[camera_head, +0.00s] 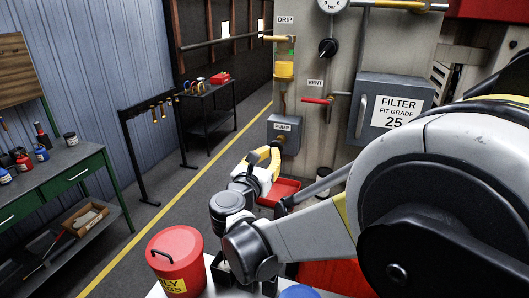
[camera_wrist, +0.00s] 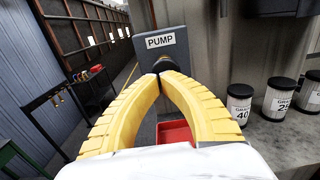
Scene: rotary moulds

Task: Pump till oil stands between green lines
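The grey pump box (camera_head: 284,135), labelled PUMP, is on the pale wall panel; it also shows in the wrist view (camera_wrist: 176,50). A dark knob or handle end (camera_wrist: 182,69) shows at its front, partly behind a fingertip. My gripper (camera_head: 272,154) is just below the box. In the wrist view my gripper's yellow fingers (camera_wrist: 162,70) curve together, with tips meeting or nearly meeting beside the knob. I cannot tell whether they grip it. Above, under the DRIP label, is a yellow vessel (camera_head: 284,69) with a small green mark (camera_head: 291,52). The oil level is too small to read.
A red vent lever (camera_head: 316,100) and a grey filter box (camera_head: 392,106) are right of the pump. A red tray (camera_head: 287,188) lies below. Filter canisters (camera_wrist: 240,104) stand at right. A red bin (camera_head: 176,254) and green workbench (camera_head: 65,171) are left.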

